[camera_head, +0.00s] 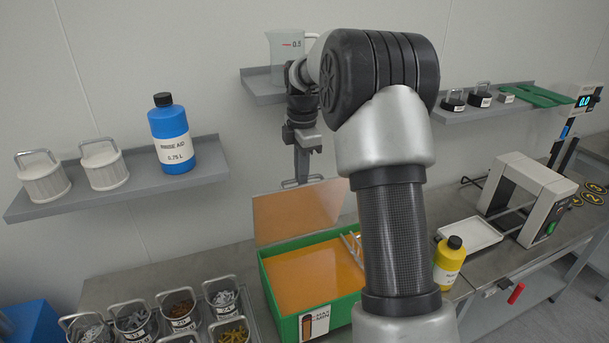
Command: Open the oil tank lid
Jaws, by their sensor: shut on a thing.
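The oil tank (284,329) is a green box on the bench, with a flat orange surface inside and a picture label on its front. Its orange lid (295,215) stands raised at the back edge, tilted up, so the tank's top is uncovered. A light handle (288,184) sits at the lid's upper edge. My gripper (302,178) points down at this handle and is shut on it. The fingertips are small and partly merge with the handle. My arm hides the tank's right part. A wire rack or handle (353,246) shows at the tank's right side.
A yellow bottle (448,262) stands right of the tank, close to my arm. A rack of metal cups (183,312) with small parts is at the left front. A shelf (130,194) holds a blue bottle (171,135) and white canisters. A white machine (532,200) stands right.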

